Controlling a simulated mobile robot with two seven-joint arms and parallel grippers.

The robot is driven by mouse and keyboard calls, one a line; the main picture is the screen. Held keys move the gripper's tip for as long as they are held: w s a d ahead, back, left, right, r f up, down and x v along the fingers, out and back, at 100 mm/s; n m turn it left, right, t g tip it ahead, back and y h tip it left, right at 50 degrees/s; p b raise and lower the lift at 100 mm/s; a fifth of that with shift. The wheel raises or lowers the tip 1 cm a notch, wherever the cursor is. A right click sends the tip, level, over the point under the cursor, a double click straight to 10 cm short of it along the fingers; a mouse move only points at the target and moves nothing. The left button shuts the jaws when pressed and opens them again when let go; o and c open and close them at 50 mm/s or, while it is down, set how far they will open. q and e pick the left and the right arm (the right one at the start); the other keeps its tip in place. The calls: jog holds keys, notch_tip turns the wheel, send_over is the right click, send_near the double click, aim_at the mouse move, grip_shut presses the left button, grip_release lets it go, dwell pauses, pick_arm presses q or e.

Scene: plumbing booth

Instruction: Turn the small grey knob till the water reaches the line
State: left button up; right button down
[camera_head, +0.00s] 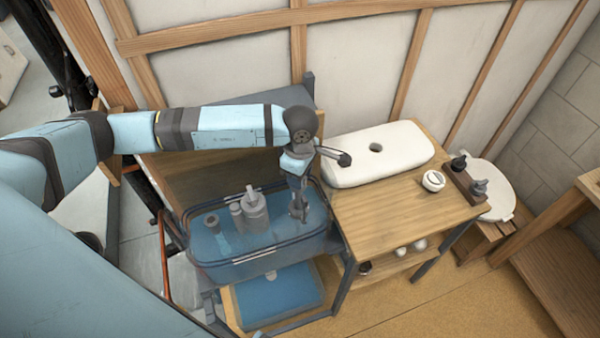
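A clear tank (262,262) with a dark rim stands left of the wooden table and holds blue-tinted water. Several grey fittings stand in it, among them a tall grey cylinder (254,212) and a shorter one (237,217). I cannot make out the small grey knob or the line for certain. My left gripper (298,214) points down over the tank's right part, to the right of the tall cylinder. Its fingers are too small to tell open from shut, or whether they touch anything. My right gripper is not in view.
A wooden block with dark fittings (467,181) is at the right edge. The table's front is clear. A wood-framed wall (355,60) rises behind.

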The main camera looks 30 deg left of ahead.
pick_arm(q)
notch_tip(320, 180, up, 14)
jog(key=b, duration=0.2)
jog(key=shift+f, duration=0.1)
dwell(0.5)
jog(key=shift+s+f, duration=0.1)
